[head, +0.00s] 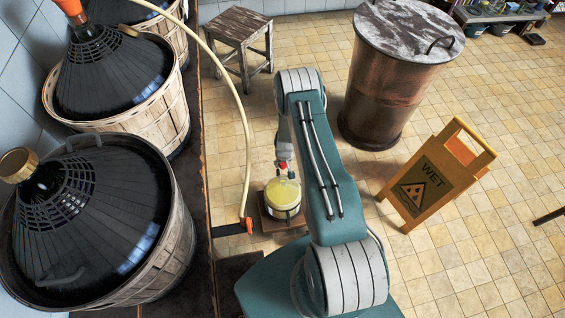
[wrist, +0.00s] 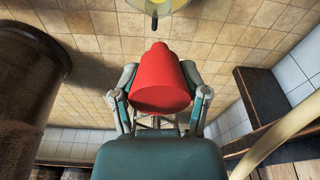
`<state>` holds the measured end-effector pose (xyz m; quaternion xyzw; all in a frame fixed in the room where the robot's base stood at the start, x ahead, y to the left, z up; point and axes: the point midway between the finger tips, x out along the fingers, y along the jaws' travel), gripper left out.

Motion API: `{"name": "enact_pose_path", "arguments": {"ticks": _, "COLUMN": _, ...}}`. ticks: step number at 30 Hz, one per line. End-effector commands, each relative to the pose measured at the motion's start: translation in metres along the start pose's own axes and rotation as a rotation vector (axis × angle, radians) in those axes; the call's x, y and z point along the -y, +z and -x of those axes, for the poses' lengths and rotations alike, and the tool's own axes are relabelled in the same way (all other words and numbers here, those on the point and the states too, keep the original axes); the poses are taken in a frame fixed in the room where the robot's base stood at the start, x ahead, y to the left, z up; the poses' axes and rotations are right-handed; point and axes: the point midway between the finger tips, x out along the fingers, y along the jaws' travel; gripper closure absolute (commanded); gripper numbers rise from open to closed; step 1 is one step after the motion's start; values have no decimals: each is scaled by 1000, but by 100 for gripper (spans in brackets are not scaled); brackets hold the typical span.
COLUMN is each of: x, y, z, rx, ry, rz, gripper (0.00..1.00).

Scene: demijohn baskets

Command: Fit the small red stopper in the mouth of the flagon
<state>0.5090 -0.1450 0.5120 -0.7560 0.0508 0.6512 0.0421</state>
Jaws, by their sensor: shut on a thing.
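My gripper (wrist: 160,112) is shut on the small red stopper (wrist: 160,80), with one finger on each side of it. In the head view the stopper (head: 283,165) shows as a small red spot below my wrist, just above the flagon or behind its top. The flagon (head: 283,196) is a round glass vessel with yellow liquid, standing upright on a small wooden support. In the wrist view only a part of the flagon (wrist: 165,6) shows at the top edge, apart from the stopper. I cannot make out the flagon's mouth.
Big dark demijohns in baskets (head: 150,275) stand at the left on a dark ledge. A pale hose (head: 240,95) with an orange end hangs beside the flagon. A wooden stool (head: 238,27), a lidded copper-brown barrel (head: 385,95) and a yellow wet-floor sign (head: 435,175) surround open tiled floor.

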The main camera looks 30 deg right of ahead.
Motion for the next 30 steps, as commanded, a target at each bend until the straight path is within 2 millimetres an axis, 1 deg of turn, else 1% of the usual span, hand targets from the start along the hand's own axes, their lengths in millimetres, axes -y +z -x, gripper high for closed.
{"name": "enact_pose_path", "arguments": {"ticks": 8, "x": 1, "y": 2, "z": 1, "rx": -1, "ry": 0, "rz": 25, "gripper": 72}}
{"name": "enact_pose_path", "arguments": {"ticks": 30, "x": 1, "y": 11, "z": -59, "rx": 0, "ry": 0, "rz": 23, "gripper": 72}}
